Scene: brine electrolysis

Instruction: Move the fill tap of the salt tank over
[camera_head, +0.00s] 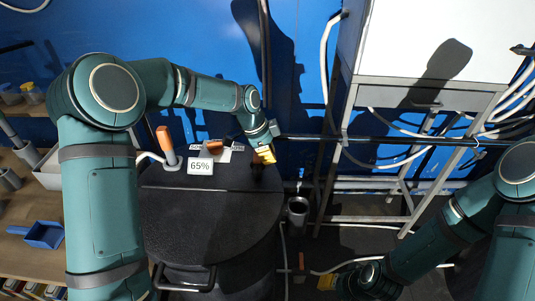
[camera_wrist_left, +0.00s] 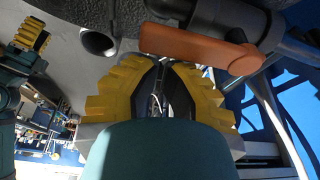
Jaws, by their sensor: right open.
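The salt tank (camera_head: 215,215) is a black round tank with a white 65% sign (camera_head: 200,166) at its back. My left gripper (camera_head: 266,155) is at the tank's back right edge, its yellow fingers pointing down. In the left wrist view its fingers (camera_wrist_left: 165,65) come together at the tips with nothing visibly gripped. An orange lever handle (camera_wrist_left: 195,46), apparently the fill tap, lies just past the fingertips beside a black pipe (camera_wrist_left: 225,18). I cannot tell whether they touch. My right gripper (camera_head: 326,281) is low at the bottom right, open, partly hidden by its arm.
An upright orange lever (camera_head: 166,143) and a small orange handle (camera_head: 215,146) stand at the tank's back left. A metal frame with a white cabinet (camera_head: 435,40) and hoses stands right. A grey cup-like vessel (camera_head: 298,208) is beside the tank. Shelves line the left.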

